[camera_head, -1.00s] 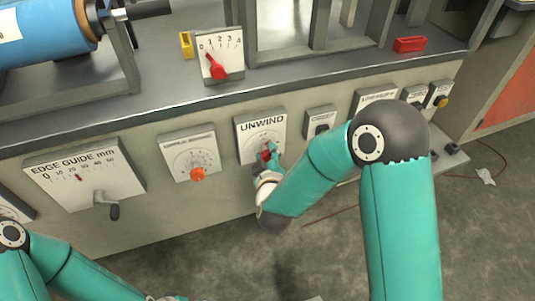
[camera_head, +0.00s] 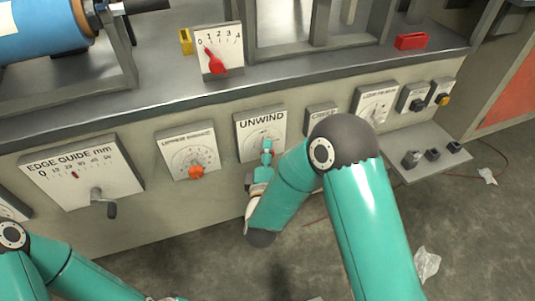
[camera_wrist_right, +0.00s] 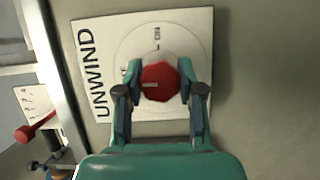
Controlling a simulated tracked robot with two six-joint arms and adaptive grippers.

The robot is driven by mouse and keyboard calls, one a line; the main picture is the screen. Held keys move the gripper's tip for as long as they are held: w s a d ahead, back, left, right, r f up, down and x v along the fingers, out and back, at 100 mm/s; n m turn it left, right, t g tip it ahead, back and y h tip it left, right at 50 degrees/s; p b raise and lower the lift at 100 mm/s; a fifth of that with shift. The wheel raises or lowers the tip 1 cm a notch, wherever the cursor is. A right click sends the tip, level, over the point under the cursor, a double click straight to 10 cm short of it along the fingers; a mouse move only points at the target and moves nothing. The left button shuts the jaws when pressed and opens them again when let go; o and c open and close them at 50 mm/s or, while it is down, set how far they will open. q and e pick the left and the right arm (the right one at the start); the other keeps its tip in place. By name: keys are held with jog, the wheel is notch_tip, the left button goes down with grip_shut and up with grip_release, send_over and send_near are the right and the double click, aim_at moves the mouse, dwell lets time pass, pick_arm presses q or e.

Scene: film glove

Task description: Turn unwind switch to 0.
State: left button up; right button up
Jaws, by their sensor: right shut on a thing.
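The unwind switch is a white panel (camera_head: 250,122) marked UNWIND on the machine's front, with a red knob (camera_wrist_right: 160,82) that shows in the right wrist view. My right gripper (camera_wrist_right: 160,80) has a finger on each side of the red knob and is shut on it. In the head view my right gripper (camera_head: 267,150) is at the panel's lower middle and hides most of the knob.
A dial panel with an orange knob (camera_head: 197,172) is left of the unwind panel, and an edge guide panel with a crank (camera_head: 110,208) is further left. Small switch boxes (camera_head: 413,96) are to the right. A red lever gauge (camera_head: 217,66) stands on the ledge above.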

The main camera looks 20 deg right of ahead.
jog(key=shift+a+f+n, duration=0.25)
jog(key=shift+n, duration=0.15)
jog(key=o, duration=1)
jog(key=shift+o, duration=0.8)
jog(key=shift+d+r, duration=0.1)
jog(key=shift+s, duration=0.1)
jog(key=v, duration=1.1)
jog(key=shift+s, duration=0.4)
